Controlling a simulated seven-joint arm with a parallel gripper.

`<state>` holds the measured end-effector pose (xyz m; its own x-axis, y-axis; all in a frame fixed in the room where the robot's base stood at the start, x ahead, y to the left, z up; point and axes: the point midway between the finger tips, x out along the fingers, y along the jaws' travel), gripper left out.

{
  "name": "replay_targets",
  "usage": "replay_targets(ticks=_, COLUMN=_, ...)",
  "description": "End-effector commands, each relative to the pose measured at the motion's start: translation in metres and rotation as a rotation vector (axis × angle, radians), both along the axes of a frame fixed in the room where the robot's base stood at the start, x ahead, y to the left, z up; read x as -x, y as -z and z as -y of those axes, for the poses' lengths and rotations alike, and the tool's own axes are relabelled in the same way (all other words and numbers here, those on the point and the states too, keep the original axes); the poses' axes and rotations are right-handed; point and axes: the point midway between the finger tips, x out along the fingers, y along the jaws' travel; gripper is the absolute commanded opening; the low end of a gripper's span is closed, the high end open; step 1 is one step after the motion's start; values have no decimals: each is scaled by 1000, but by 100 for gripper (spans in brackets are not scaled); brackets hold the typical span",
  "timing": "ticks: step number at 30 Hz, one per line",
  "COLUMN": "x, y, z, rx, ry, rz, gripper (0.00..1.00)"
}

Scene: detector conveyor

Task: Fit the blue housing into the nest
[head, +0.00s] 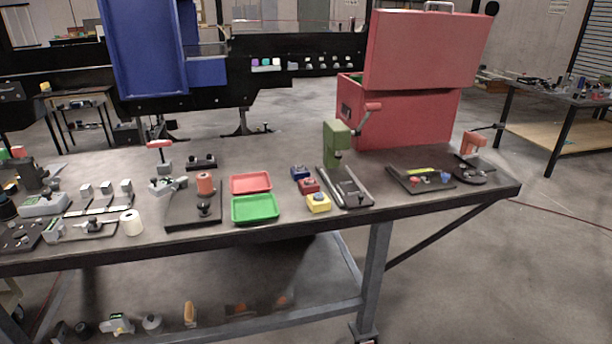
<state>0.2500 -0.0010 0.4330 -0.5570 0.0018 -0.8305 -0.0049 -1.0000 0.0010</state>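The blue housing (300,172) is a small block on the dark table, at the back of a short row with a red housing (309,186) and a yellow housing (318,203). Just right of the row stands a green hand press (337,143) with a red-handled lever, on a dark base plate (354,200). A pale fixture lies along this plate below the press head; it may be the nest, but it is too small to tell. The blue housing stands apart from the plate. My gripper is not in view.
A red tray (251,183) and a green tray (255,209) lie left of the housings. A large red toolbox (415,85) stands behind the press. A dark mat (405,180) with small parts lies to the right. Fixtures crowd the left table; bare tabletop shows behind the trays.

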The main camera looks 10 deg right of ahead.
Motion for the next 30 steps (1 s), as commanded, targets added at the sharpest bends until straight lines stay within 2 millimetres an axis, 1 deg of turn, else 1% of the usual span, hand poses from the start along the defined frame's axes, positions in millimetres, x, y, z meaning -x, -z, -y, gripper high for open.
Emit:
replay_targets(ticks=15, x=0, y=0, z=0, rx=0, ry=0, rz=0, gripper=44)
replay_targets(ticks=30, x=0, y=0, z=0, rx=0, ry=0, rz=0, gripper=91)
